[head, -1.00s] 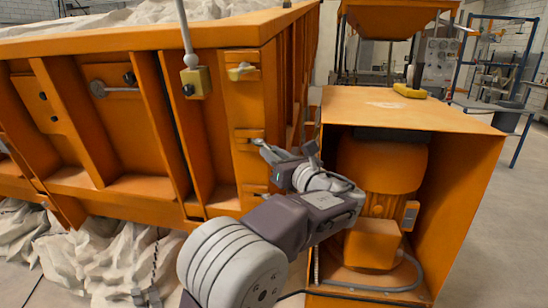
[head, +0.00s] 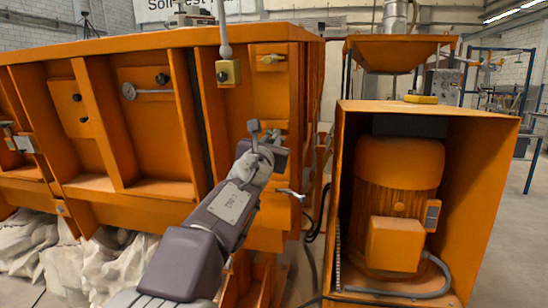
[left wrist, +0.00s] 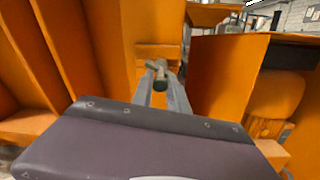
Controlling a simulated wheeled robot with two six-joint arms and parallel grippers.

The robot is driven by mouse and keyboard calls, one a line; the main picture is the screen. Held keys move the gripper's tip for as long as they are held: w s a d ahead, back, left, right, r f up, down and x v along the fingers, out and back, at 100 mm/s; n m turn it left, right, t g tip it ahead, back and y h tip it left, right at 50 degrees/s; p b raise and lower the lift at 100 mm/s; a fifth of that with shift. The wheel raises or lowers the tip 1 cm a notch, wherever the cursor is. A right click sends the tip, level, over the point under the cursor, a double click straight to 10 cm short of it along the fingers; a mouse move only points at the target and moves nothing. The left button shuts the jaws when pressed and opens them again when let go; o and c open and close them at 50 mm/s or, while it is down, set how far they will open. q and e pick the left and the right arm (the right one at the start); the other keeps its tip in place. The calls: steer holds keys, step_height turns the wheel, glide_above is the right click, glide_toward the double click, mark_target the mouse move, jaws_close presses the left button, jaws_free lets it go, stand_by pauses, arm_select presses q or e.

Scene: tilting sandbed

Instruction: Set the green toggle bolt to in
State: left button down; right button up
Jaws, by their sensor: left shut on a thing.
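In the head view my left gripper (head: 267,143) is at the sandbed's right corner post, pointing away from the camera. It hides most of the bolt there, so which way the bolt is set cannot be told. My right gripper is not in view.
A yellowish bolt (head: 270,59) sits higher on the same post, and a pale metal lever (head: 291,194) sits lower. The orange motor housing (head: 495,205) stands to the right, beyond a narrow gap.

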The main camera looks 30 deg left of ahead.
arm_select(q)
steer(key=shift+s+a+r+h, duration=0.1)
steer(key=shift+a+r+h, duration=0.05)
steer(key=shift+h, duration=0.15)
steer(key=shift+r, duration=0.1)
steer(key=c, duration=1.4)
jaws_free()
steer(key=shift+o, duration=0.4)
steer(key=shift+s+f+b, duration=0.2)
steer(key=shift+s+b, duration=0.05)
steer(key=shift+b, duration=0.1)
steer(key=v, duration=0.8)
steer(key=shift+s+b, duration=0.2)
steer(key=shift+b, duration=0.1)
